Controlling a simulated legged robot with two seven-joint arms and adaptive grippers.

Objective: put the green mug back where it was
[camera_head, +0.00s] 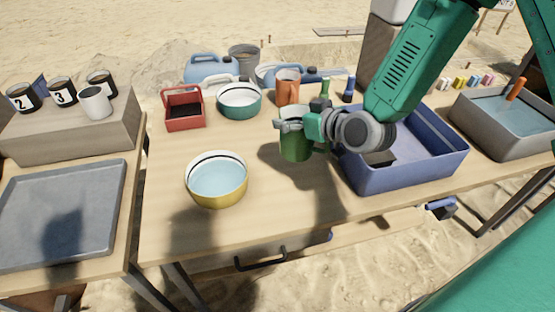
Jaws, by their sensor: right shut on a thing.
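The green mug (294,149) is near the middle of the wooden table, just left of the blue bin. My right gripper (290,125) is shut on the green mug near its rim, with the arm reaching in from the upper right. The gripper hides part of the mug's upper side. I cannot tell whether the mug's base touches the table. My left gripper is not in view.
A yellow bowl (217,190) stands front left of the mug. The blue bin (400,178) is close on the right. A brown mug (287,92), a teal bowl (238,108) and a red basket (184,120) stand behind. The table front is clear.

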